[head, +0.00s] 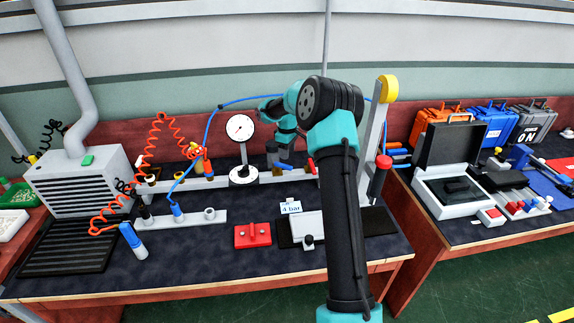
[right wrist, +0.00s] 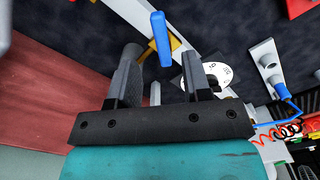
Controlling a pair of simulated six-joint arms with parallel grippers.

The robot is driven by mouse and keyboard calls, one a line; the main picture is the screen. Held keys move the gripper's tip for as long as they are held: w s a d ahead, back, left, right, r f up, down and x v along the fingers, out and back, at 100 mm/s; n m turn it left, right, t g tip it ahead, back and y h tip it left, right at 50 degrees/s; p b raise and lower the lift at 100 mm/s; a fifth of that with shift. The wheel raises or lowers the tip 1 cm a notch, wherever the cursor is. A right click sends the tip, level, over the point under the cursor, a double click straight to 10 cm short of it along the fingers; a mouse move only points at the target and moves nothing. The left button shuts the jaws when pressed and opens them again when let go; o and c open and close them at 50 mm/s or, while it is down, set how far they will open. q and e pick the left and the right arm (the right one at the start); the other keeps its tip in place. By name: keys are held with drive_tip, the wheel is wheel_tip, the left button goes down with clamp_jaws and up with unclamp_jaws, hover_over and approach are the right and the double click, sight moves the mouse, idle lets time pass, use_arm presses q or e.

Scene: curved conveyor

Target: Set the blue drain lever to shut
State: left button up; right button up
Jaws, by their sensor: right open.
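The blue drain lever (head: 283,166) sits on the grey pipe rail at the back of the middle bench, just below my right gripper (head: 273,148). In the right wrist view the blue lever (right wrist: 160,38) is a short blue bar just beyond the fingertips, roughly in line with the gap between them. My right gripper (right wrist: 163,75) is open, with nothing between its fingers, and appears apart from the lever. My arm hides part of the rail in the head view. My left gripper is in neither view.
A white dial gauge (head: 240,128) stands left of the lever. A red handle (head: 311,165) is close on its right. A grey post with a yellow top (head: 388,88) rises farther right. Orange coiled hose (head: 160,150) and blue hose cross the left. A red block (head: 252,235) lies in front.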

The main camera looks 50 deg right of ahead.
sight(287, 165)
wheel_tip(287, 165, down, 7)
drive_tip(key=shift+r, duration=0.15)
drive_tip(key=shift+c, duration=0.3)
clamp_jaws()
idle(0.4)
